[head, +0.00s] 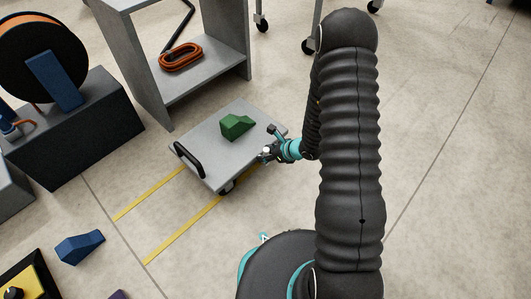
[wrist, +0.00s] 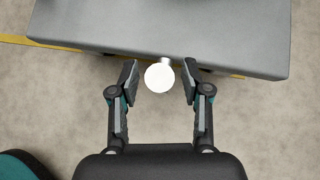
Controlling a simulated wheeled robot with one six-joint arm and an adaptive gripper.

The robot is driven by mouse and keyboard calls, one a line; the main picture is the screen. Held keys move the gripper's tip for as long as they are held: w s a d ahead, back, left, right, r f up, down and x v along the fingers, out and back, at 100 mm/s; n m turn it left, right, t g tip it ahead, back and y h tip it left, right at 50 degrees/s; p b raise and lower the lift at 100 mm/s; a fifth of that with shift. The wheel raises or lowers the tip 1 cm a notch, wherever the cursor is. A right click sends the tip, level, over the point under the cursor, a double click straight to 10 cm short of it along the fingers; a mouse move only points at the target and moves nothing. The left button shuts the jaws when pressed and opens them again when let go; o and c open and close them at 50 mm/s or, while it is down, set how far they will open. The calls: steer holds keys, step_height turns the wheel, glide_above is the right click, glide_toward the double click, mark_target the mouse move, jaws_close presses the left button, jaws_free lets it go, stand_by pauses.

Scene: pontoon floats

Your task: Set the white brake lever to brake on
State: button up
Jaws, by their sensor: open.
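The white brake lever shows in the wrist view as a round white knob (wrist: 159,78) at the edge of the grey cart. A short pale stem behind it meets the cart edge. My gripper (wrist: 160,82) is open, with one finger on each side of the knob and a gap to both. In the head view my gripper (head: 266,153) is at the right side of the grey platform cart (head: 205,160).
A green block (head: 237,126) lies on the cart, which has a black handle (head: 188,160) at its left end. Yellow floor lines (head: 182,230) run by the cart. A grey shelf (head: 205,75) with an orange coil stands behind. A blue block (head: 80,247) lies at lower left.

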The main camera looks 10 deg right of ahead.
steer(key=v, duration=1.2)
steer(key=s+a+r+n+g+p, duration=0.1)
steer(key=s+a+r+n+g, duration=0.15)
steer(key=s+r+n, duration=0.35)
steer(key=s+a+r+n+g+p, duration=0.1)
steer(key=s+a+r+n+g, duration=0.1)
steer(key=s+r+n+g, duration=0.45)
steer(key=s+d+r+n+t+h+p, duration=0.1)
steer(key=r+n, duration=0.3)
steer(key=r, duration=0.5)
steer(key=s+d+r+n+t+h+p, duration=0.1)
steer(key=s+r+n+t+h+p, duration=0.2)
steer(key=r, duration=0.7)
steer(key=s+d+r+n+t+h+p, duration=0.1)
steer(key=s+r+n+t+h+p, duration=0.1)
steer(key=r+n, duration=0.4)
step_height(320, 180, up, 4)
steer(key=shift+s+f+n+t+h+p, duration=0.1)
steer(key=shift+s+n+t+h+p, duration=0.3)
steer(key=shift+s+t+p, duration=0.55)
steer(key=shift+s+d, duration=0.15)
steer(key=shift+s, duration=0.05)
